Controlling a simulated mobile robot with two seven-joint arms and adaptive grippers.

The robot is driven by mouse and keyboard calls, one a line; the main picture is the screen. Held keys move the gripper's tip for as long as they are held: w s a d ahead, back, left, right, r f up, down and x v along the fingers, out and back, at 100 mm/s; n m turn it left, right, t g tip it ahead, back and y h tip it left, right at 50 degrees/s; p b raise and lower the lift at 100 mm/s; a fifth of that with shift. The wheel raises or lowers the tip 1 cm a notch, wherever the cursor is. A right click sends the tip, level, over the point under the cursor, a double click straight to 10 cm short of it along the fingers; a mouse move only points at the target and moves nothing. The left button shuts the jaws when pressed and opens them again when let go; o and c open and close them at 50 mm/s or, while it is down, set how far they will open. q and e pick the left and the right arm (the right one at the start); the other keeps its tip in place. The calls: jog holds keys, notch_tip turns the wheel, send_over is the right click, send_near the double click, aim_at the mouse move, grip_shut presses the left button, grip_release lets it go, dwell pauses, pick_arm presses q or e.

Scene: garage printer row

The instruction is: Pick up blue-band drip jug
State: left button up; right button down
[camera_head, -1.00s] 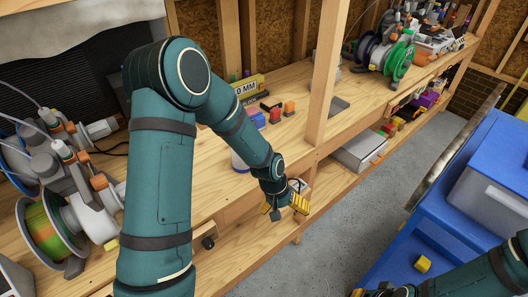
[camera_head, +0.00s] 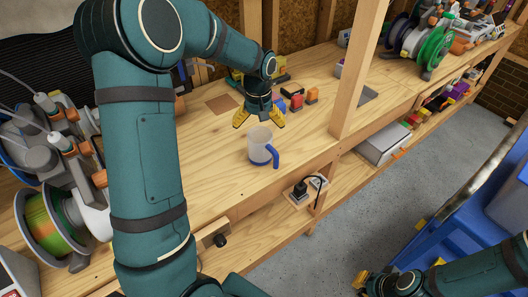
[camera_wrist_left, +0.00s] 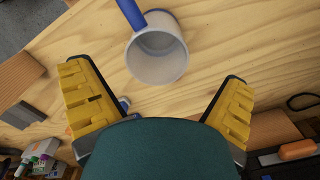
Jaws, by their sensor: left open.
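The blue-band drip jug (camera_head: 260,146) stands upright on the wooden bench, near its front edge. It has a pale body, a blue band and a blue handle that points toward the front right. In the left wrist view the jug (camera_wrist_left: 158,52) shows its open mouth, beyond and between the fingers. My left gripper (camera_head: 260,116) is open and empty, just behind the jug and apart from it. Its yellow fingers also show in the left wrist view (camera_wrist_left: 160,105). My right gripper (camera_head: 375,283) is at the bottom, partly cut off, and its fingers are unclear.
Several small coloured blocks (camera_head: 296,103) lie behind my left gripper. A wooden post (camera_head: 357,75) rises at the bench front, right of the jug. Spool machines stand at the left (camera_head: 50,215) and far right (camera_head: 435,45). A blue cart (camera_head: 450,215) stands at the right.

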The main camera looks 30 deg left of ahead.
aim_at(260, 140)
pick_arm(q)
jog(key=shift+w+f+b, duration=0.15)
jog(key=shift+f+b, duration=0.45)
jog(key=shift+f, duration=2.75)
jog(key=c, duration=1)
